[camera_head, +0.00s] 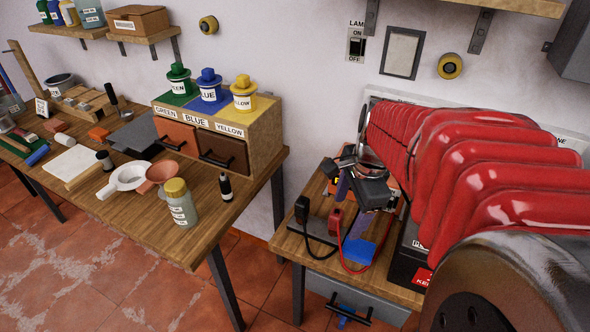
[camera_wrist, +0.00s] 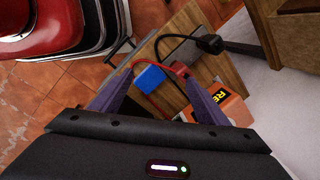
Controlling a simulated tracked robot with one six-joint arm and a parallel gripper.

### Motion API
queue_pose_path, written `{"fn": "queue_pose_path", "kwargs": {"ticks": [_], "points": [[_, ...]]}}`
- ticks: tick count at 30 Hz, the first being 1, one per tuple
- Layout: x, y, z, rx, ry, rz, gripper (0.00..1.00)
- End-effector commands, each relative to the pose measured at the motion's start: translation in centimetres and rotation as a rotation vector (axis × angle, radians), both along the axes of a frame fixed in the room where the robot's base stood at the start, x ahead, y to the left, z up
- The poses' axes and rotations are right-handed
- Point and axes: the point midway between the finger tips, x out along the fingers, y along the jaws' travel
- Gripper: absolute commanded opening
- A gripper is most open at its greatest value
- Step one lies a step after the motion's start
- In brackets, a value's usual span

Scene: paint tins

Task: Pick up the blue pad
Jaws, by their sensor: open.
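The blue pad (camera_head: 358,251) lies on the small wooden side table, near its front edge, partly below my gripper. In the wrist view the blue pad (camera_wrist: 150,77) shows as a small blue block between the two purple fingers, farther off than they are. My gripper (camera_head: 354,200) is open and empty above the side table, its jaws pointing down. In the wrist view my gripper (camera_wrist: 155,77) has its fingers spread either side of the pad, with no contact to be seen.
A red cable (camera_head: 345,262) curves close by the pad, with a red clip (camera_head: 336,217) and a black plug (camera_head: 302,209) to its left. An orange box (camera_wrist: 222,103) is near the right finger. The larger workbench (camera_head: 215,233) with tins and tools stands left, across a gap.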

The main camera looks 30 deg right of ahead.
Motion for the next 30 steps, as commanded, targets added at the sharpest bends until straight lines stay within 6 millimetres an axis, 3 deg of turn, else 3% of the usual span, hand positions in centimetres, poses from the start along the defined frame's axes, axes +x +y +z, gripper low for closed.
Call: {"fn": "queue_pose_path", "kwargs": {"ticks": [4,10,23,30], "points": [[-0.6,-4.1,-1.8,0.093,0.049,-0.338,0.69],[-1.3,-7.2,-3.4,0.169,0.089,-0.624,0.69],[-1.4,-7.6,-3.7,0.181,0.096,-0.674,0.69],[-1.2,-7.4,-5.9,0.181,0.099,-0.671,0.69]]}}
